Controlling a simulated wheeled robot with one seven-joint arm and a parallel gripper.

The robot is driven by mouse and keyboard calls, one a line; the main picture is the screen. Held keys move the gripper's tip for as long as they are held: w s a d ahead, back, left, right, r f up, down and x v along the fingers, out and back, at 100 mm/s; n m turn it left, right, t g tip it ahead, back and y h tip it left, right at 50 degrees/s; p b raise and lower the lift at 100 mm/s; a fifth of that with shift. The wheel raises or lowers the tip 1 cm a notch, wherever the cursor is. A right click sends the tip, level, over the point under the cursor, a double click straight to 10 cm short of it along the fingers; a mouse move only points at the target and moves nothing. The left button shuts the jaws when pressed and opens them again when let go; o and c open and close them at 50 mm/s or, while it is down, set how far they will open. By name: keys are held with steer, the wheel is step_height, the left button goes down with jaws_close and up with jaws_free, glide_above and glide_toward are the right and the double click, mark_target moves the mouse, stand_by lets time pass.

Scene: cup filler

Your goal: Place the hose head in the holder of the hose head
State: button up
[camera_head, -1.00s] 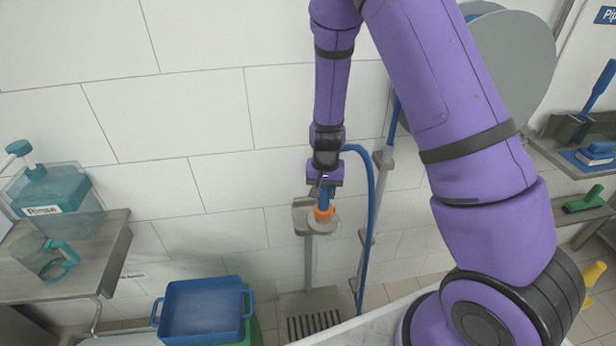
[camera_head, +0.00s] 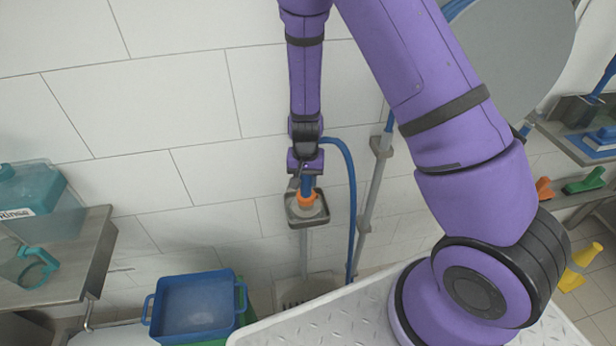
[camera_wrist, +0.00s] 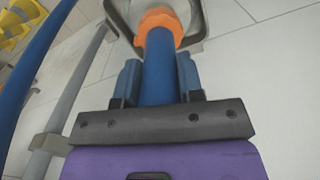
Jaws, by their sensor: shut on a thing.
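The hose head is a blue handle with an orange collar (camera_head: 305,198). My gripper (camera_head: 307,182) is shut on its blue part. In the wrist view the blue handle (camera_wrist: 160,65) runs between my two fingers, with the orange collar (camera_wrist: 160,24) beyond the fingertips. The holder is a grey square-rimmed bracket (camera_head: 292,219) on a post by the wall. The collar and a pale round head are over or within the holder's rim. I cannot tell whether the head rests in it. Part of the holder (camera_wrist: 196,42) shows at the top of the wrist view.
The blue hose (camera_head: 352,200) loops right of my gripper and hangs down beside a grey wall pipe (camera_head: 370,200). A blue tub (camera_head: 193,308) stands lower left. A steel shelf (camera_head: 85,255) with a rinse container (camera_head: 35,200) is at the left.

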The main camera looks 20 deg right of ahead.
steer(key=shift+d+f, duration=0.1)
steer(key=shift+f, duration=0.05)
steer(key=o, duration=0.9)
step_height(320, 180, up, 13)
steer(key=shift+f, duration=0.15)
steer(key=s+d+r+n+t+y, duration=0.15)
steer(key=s+r, duration=0.35)
steer(key=r, duration=0.5)
steer(key=s+d+r+n+t, duration=0.15)
steer(key=s+r, duration=0.25)
steer(key=r, duration=0.7)
steer(key=shift+s+d+r+n+t+h, duration=0.3)
steer(key=shift+s+d+r, duration=0.35)
steer(key=shift+s+r, duration=1.5)
steer(key=shift+s+d+r+n+t+h, duration=0.2)
steer(key=shift+s+d+r+n+t, duration=0.55)
steer(key=shift+s, duration=2.45)
steer(key=shift+s+d+r+n+t+h, duration=0.1)
steer(key=shift+s+d+r+h, duration=0.3)
steer(key=shift+s+r, duration=1.8)
steer(key=shift+s+d+f, duration=0.1)
steer(key=shift+s+f, duration=0.4)
